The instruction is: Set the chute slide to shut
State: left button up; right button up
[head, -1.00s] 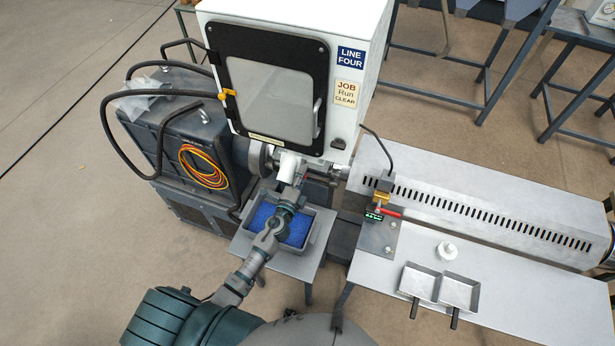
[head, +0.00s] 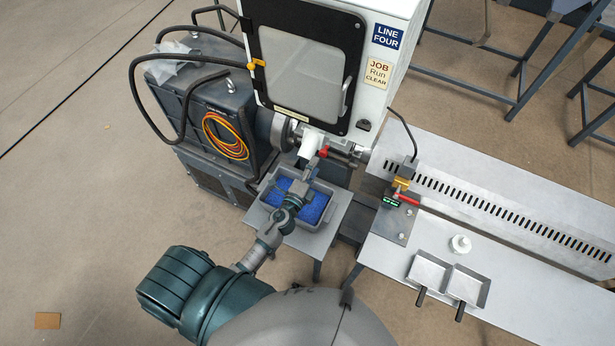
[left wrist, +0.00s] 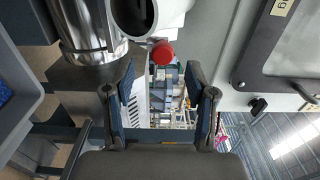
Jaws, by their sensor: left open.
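The white chute (head: 311,144) hangs below the machine's windowed door, with the red knob (head: 324,152) of its slide at its right side. In the left wrist view the chute mouth (left wrist: 172,12) is at the top and the round red knob (left wrist: 162,53) lies just beneath it. My left gripper (head: 314,170) is just below the chute. In the wrist view its two fingers (left wrist: 166,90) are spread apart with nothing between them, and the knob appears above the gap between the tips. How far the slide is pushed in is not clear. My right gripper is not seen.
A grey bin of blue pellets (head: 327,190) stands under my left arm. The white machine cabinet (head: 376,70) rises behind. A bright metal barrel (left wrist: 88,30) is close at left in the wrist view. Two trays (head: 430,272) lie on the bench at right.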

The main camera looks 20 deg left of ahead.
pick_arm(q)
jog(key=s, duration=0.5)
jog(key=shift+s+a, duration=0.1)
jog(key=shift+s, duration=0.1)
